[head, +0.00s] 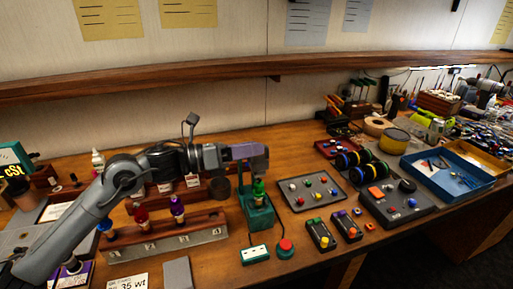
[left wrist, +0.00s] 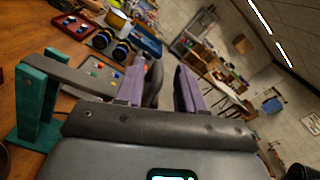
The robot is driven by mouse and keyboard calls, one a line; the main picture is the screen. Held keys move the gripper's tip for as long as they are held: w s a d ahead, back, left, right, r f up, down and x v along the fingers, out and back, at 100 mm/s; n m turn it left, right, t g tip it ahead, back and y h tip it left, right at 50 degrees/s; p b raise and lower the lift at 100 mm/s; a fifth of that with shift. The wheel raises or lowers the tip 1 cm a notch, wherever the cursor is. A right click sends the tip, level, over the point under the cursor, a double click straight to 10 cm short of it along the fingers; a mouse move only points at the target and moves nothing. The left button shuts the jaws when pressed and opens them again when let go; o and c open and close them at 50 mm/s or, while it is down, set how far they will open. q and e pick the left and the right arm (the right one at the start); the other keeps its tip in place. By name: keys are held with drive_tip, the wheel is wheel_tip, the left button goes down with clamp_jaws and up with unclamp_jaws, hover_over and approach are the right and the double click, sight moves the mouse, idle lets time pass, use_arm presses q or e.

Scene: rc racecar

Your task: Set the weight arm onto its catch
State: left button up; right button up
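My left gripper (head: 249,153) comes in from the left in the head view, its purple fingers above a green stand (head: 259,217). A green post (left wrist: 36,105) carries a grey bar (left wrist: 72,74), seemingly the weight arm, which runs raised toward the gripper. A dark rounded piece (left wrist: 153,84) shows beside the left finger; I cannot tell whether they touch. The catch is not clearly visible. My right gripper is not in view.
A slotted rack (head: 160,247) with coloured bottles stands left of the green stand. A button tray (head: 307,195), a red button (head: 285,248) and small control boxes (head: 321,236) lie to the right. A blue tray (head: 437,180) is farther right. A wooden shelf (head: 200,74) crosses the back.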

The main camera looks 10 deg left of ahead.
use_arm(q)
drive_tip(key=v, duration=0.8)
drive_tip(key=shift+s+a+b, duration=0.2)
drive_tip(key=shift+b, duration=0.25)
drive_tip(key=shift+r, duration=0.1)
